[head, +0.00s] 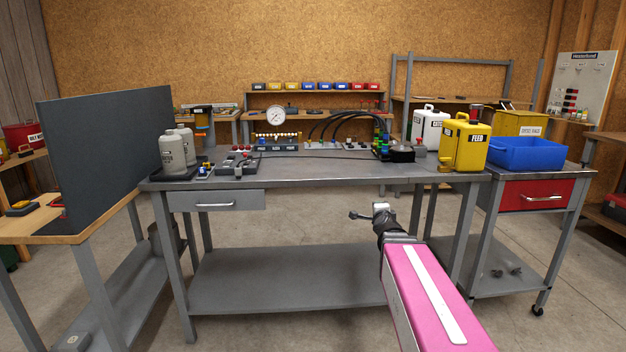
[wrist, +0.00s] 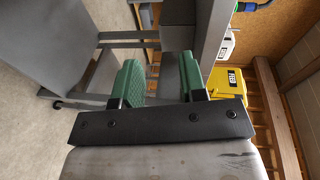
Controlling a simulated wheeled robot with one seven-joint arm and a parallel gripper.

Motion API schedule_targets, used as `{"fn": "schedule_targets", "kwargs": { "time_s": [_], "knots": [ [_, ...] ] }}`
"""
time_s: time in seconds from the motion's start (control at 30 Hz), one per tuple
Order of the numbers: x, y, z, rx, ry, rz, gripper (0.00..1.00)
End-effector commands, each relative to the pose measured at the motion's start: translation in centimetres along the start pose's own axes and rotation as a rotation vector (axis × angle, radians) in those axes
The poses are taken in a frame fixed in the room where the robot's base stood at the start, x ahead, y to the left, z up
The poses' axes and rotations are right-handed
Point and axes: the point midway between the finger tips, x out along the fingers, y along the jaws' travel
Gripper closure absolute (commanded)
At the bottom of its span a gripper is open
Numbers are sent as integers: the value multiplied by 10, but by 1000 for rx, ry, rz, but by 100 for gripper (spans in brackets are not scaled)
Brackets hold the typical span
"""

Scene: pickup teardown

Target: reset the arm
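My pink arm (head: 425,290) reaches up from the lower right of the head view, in front of the grey workbench (head: 310,172). My gripper (head: 366,214) is at its far end, in the air in front of the bench, and appears below the bench top. In the wrist view my gripper (wrist: 160,80) shows two green finger pads standing apart with nothing between them. The wrist view is turned sideways, with grey bench parts beyond the fingers.
A yellow can (head: 465,146) and white can (head: 430,128) stand at the bench's right, beside a blue bin (head: 528,153) on a red-drawer cart (head: 540,195). Grey bottles (head: 173,152) stand left, near a dark upright panel (head: 105,160). The bench's front middle is clear.

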Motion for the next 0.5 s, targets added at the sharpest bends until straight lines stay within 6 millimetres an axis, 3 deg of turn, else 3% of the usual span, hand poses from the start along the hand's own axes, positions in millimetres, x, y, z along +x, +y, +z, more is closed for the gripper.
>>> {"fn": "schedule_targets", "kwargs": {
  "time_s": [0.1, 0.2, 0.33, 0.5],
  "knots": [
    [-14, 54, 37, -259, -185, 178, 62],
    [-32, 100, 59, -473, -346, 325, 62],
    [-68, 160, 76, -735, -566, 516, 62],
    [-125, 224, 78, -1023, -861, 759, 62]
  ]
}}
